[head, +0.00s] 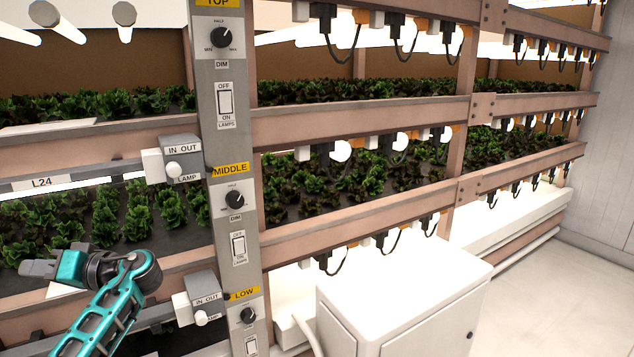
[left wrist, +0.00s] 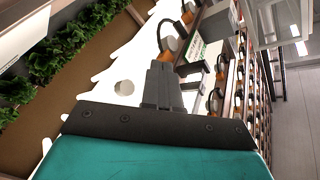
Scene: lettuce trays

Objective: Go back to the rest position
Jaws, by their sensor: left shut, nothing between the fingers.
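My left gripper (head: 40,268) shows at the lower left of the head view, at the end of my teal arm. It is in front of the lettuce rack, near the lower shelf beam. Its grey fingers point left. In the left wrist view the fingers (left wrist: 163,82) are together, with nothing between them. My right gripper is in neither view.
A grey control panel (head: 226,135) with dials and switches stands upright right of my left gripper. A lamp box (head: 203,297) juts out close to my arm. A white cabinet (head: 405,305) stands in front of the rack. Floor (head: 560,300) is clear at right.

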